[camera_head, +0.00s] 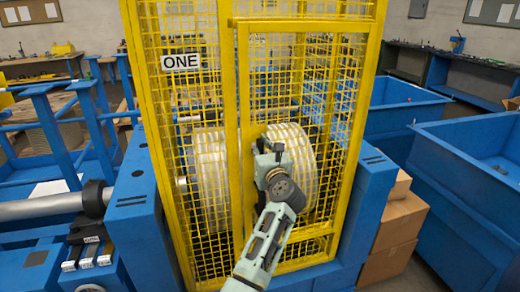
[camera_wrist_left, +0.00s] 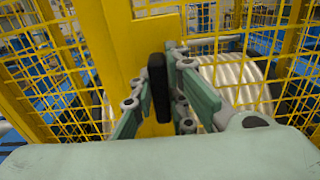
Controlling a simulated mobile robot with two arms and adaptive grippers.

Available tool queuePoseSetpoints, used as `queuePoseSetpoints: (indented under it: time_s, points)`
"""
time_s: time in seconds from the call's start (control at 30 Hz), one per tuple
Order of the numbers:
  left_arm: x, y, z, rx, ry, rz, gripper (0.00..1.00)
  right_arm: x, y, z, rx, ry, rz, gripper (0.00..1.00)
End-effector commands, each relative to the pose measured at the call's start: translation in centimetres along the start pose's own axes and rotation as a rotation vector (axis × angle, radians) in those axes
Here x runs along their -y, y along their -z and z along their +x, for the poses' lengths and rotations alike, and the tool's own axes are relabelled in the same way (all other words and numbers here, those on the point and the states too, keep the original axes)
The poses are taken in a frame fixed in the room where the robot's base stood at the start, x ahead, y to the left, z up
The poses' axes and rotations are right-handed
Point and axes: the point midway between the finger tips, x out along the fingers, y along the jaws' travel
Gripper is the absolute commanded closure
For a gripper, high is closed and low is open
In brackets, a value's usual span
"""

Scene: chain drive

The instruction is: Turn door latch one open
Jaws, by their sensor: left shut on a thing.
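A yellow mesh cage (camera_head: 131,45) with a sign "ONE" (camera_head: 181,62) stands ahead. Its mesh door (camera_head: 244,90) sits flush with the cage front, as far as I can tell. My left gripper (camera_head: 262,157) is at the door's left upright, about mid-height. In the left wrist view, the black latch handle (camera_wrist_left: 158,86) stands upright against the yellow post (camera_wrist_left: 118,38). My left gripper's fingers (camera_wrist_left: 160,100) are around the handle and shut on it. In the head view the gripper hides the latch. My right gripper is not in view.
Pale ribbed drums (camera_head: 210,165) are behind the mesh. Blue machine housings (camera_head: 140,205) flank the cage. Blue bins (camera_head: 470,170) and cardboard boxes (camera_head: 400,225) stand on the right. A grey shaft (camera_head: 40,207) lies at the left.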

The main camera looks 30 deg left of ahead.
Motion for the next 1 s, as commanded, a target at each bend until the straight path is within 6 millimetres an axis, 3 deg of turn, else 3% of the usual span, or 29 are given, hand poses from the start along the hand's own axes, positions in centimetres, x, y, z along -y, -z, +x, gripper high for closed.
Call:
queuePoseSetpoints:
  time_s: [0.37,1.0]
  points:
    - [0.2,-0.3,-0.1,-0.003,0.001,0.210,1.00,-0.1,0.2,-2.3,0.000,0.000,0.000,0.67]
    - [0.6,0.0,-0.1,-0.003,0.004,0.816,1.00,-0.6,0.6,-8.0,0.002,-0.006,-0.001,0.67]
